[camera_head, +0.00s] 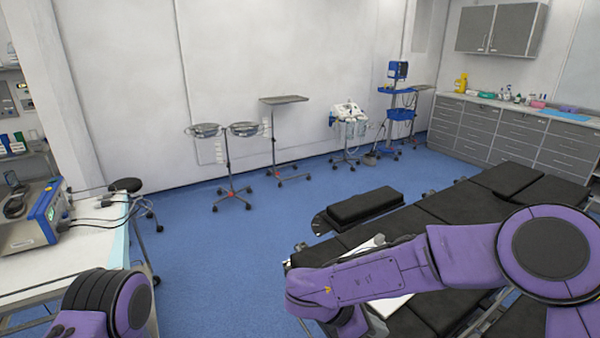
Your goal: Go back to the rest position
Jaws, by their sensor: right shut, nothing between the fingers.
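My right arm, purple, reaches in from the right across the operating table (455,208), which has black padded sections. My right gripper (352,326) is at the arm's far end by the bottom edge, beside the near left part of the table. It is shut and empty; its fingertips are mostly cut off or hidden. Only a purple and black part of my left arm shows at the bottom left; my left gripper is out of view.
A white side table (90,262) with a blue-framed device (38,218) stands left. Wheeled stands (228,165) and carts line the back wall. Grey cabinets (520,135) stand right. The blue floor between is clear. A white item (390,306) lies under my right arm.

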